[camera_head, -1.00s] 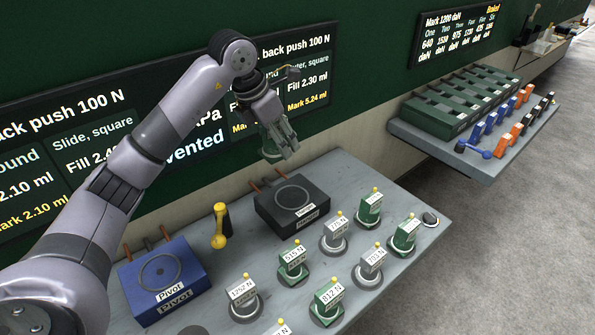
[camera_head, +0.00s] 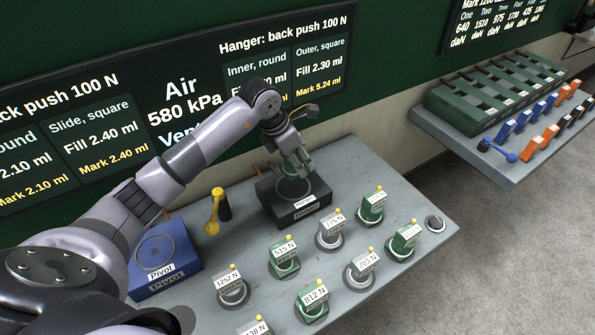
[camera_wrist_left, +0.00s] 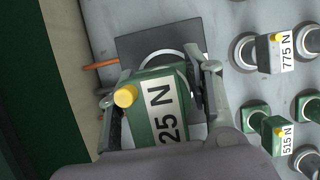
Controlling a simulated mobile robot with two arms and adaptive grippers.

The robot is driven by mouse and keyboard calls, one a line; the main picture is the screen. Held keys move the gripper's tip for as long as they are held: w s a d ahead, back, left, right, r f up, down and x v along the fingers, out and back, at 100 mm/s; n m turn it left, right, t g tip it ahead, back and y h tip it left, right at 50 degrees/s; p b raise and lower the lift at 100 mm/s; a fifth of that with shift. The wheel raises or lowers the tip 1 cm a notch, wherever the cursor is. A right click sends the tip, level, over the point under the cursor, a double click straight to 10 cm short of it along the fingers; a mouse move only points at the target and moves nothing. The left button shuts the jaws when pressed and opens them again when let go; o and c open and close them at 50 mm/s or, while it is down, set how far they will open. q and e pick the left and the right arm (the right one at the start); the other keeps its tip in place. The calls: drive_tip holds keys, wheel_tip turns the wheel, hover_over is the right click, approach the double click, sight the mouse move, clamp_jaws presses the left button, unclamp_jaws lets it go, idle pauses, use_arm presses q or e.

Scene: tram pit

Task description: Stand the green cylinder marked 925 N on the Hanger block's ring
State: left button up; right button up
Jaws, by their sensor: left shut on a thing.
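My left gripper (camera_head: 294,160) is shut on a green cylinder (camera_wrist_left: 160,112) with a yellow knob. In the left wrist view its white label reads "25 N", with the first digit hidden. The dark Hanger block (camera_head: 278,211) stands at the back of the grey table. Its ring (camera_head: 318,190) shows partly in the head view and also in the left wrist view (camera_wrist_left: 152,60). The held cylinder is over the ring, covering part of it. I cannot tell whether it touches the block. My right gripper is not in view.
A blue Pivot block (camera_head: 176,266) and a yellow-handled lever (camera_head: 212,212) stand left of the Hanger block. Several labelled cylinders, such as 515 N (camera_head: 284,258) and 775 N (camera_head: 330,232), stand in front. A second bench (camera_head: 500,165) is at right.

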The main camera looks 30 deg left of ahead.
sight(297, 184)
use_arm(q)
drive_tip(key=shift+f, duration=0.8)
wheel_tip(297, 184, down, 4)
drive_tip(key=shift+f+p, duration=0.2)
drive_tip(key=shift+p, duration=0.25)
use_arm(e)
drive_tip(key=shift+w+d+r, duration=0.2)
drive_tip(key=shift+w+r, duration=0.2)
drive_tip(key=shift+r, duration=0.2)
use_arm(q)
drive_tip(key=shift+f, duration=0.1)
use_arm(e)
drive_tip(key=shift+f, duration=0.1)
use_arm(q)
drive_tip(key=o, duration=0.9)
drive_tip(key=shift+f, duration=0.1)
drive_tip(key=o, duration=0.5)
drive_tip(key=shift+c, duration=0.2)
